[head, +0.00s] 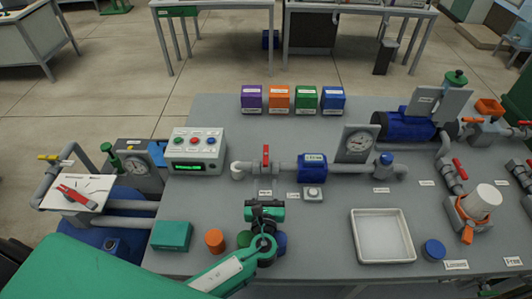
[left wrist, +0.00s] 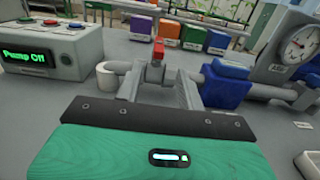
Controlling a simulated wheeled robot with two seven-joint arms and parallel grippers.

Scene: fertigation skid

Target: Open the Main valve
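A red-handled valve (head: 266,157) sits on a grey horizontal pipe near the middle of the bench; its handle stands up, across the pipe. The labels near it are too small to read, so I cannot confirm that it is the Main valve. The red handle also shows in the left wrist view (left wrist: 158,50), straight ahead between the fingers. My left gripper (head: 265,205) is open and empty, in front of the valve and apart from it. It also shows in the left wrist view (left wrist: 158,85). My right gripper is not in view.
A control box (head: 197,150) left of the valve reads "Pump Off" in the wrist view. A blue pipe unit (head: 313,167) and round gauge (head: 359,142) are right of it. Coloured boxes (head: 279,98) stand behind. A white tray (head: 383,236) lies front right.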

